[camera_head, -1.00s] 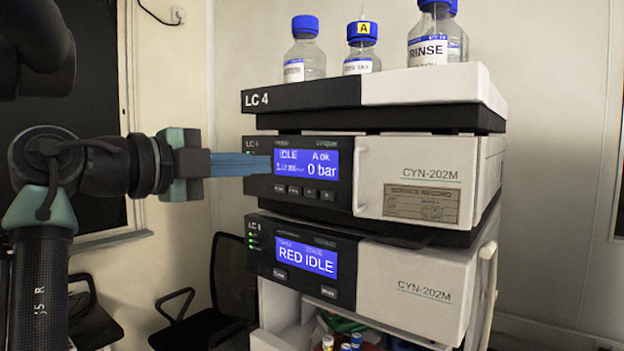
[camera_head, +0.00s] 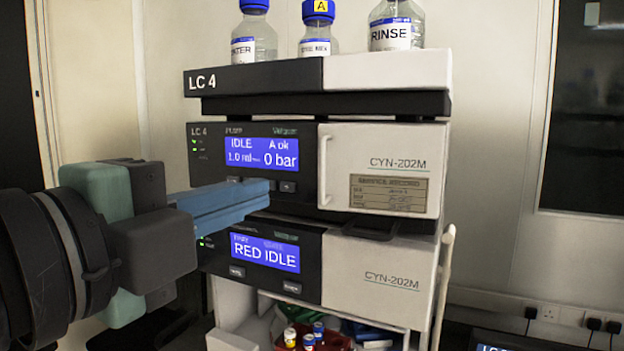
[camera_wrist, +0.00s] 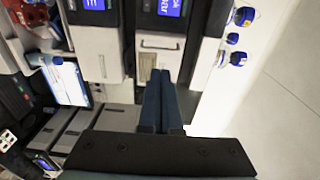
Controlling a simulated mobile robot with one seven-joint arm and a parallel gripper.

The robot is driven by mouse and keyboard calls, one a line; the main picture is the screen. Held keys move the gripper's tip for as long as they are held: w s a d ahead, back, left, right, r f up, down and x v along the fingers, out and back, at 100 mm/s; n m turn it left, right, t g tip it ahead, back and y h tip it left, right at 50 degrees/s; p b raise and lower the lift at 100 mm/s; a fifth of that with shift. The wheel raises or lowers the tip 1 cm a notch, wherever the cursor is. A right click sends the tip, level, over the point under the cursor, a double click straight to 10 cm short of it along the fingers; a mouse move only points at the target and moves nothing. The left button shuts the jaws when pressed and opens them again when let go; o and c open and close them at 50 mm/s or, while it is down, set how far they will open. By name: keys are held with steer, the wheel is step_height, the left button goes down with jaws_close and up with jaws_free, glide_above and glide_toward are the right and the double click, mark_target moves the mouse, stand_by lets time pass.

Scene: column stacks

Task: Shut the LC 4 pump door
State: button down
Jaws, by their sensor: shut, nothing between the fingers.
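The LC 4 pump (camera_head: 220,170) is the middle unit of the stack, with a blue screen reading IDLE and 0 bar. Its white door (camera_head: 395,160) is on the right half of the front, with an upright handle (camera_head: 325,170) on its left edge and a service label. The door looks flush or nearly flush; I cannot tell if a small gap remains. My gripper (camera_head: 268,190) has its blue fingers shut and empty, in front of the screen's lower edge, left of the door. In the wrist view, the fingers (camera_wrist: 160,75) point towards the door and its handle (camera_wrist: 162,45).
A lower unit (camera_head: 265,253) reading RED IDLE sits below the pump. Above it is a tray (camera_head: 260,88) with blue-capped bottles, including a RINSE bottle (camera_head: 395,30). A red bin (camera_head: 320,342) with small vials is under the stack.

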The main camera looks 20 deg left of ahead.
mark_target(321, 174)
steer(key=w+p, duration=0.1)
steer(key=w, duration=0.2)
steer(key=w+p, duration=0.2)
steer(key=w, duration=0.1)
steer(key=w+d+p, duration=0.1)
steer(key=w, duration=0.2)
steer(key=shift+w+r+p, duration=0.1)
steer(key=shift+w+p, duration=0.25)
steer(key=shift+w, duration=0.5)
steer(key=shift+w+f, duration=0.1)
steer(key=shift+f, duration=0.1)
steer(key=shift+w+a+r+b, duration=0.1)
steer(key=shift+w+a+b, duration=0.25)
steer(key=shift+w+b, duration=0.25)
steer(key=shift+w+a+b, duration=0.3)
steer(key=shift+w+b, duration=0.2)
steer(key=shift+b, duration=0.15)
